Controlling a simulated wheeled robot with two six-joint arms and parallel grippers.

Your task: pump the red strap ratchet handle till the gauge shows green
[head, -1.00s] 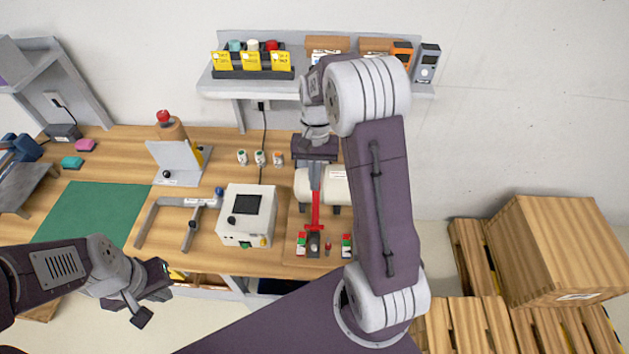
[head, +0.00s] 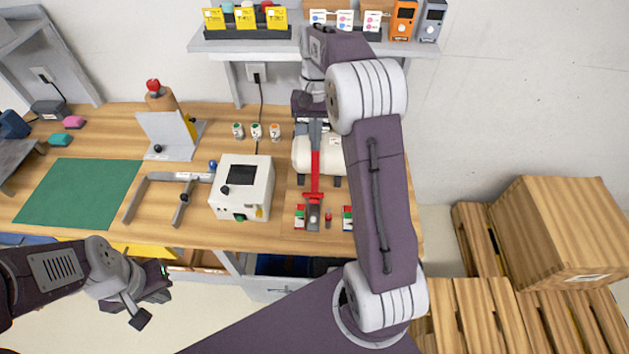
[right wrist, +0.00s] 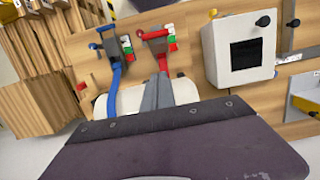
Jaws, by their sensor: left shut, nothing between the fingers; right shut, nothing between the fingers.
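The red strap (head: 315,172) runs over a white cylinder (head: 304,156) on the bench. Its red ratchet handle (head: 313,197) is at the front end, beside a small red, white and green gauge block (head: 300,217); the reading is too small to tell. The right wrist view shows the red handle (right wrist: 155,35) and the gauge (right wrist: 170,40). My right gripper (head: 315,132) is shut and empty above the cylinder, behind the handle; its grey fingers (right wrist: 158,92) cover part of the strap. My left gripper (head: 160,274) is shut and empty in front of the bench.
A blue strap (right wrist: 115,75) with its own gauge (right wrist: 127,45) lies beside the red one; my right arm hides it in the head view. A white box with a dark screen (head: 242,200) stands left of the straps. A wooden crate (head: 560,235) is at the right.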

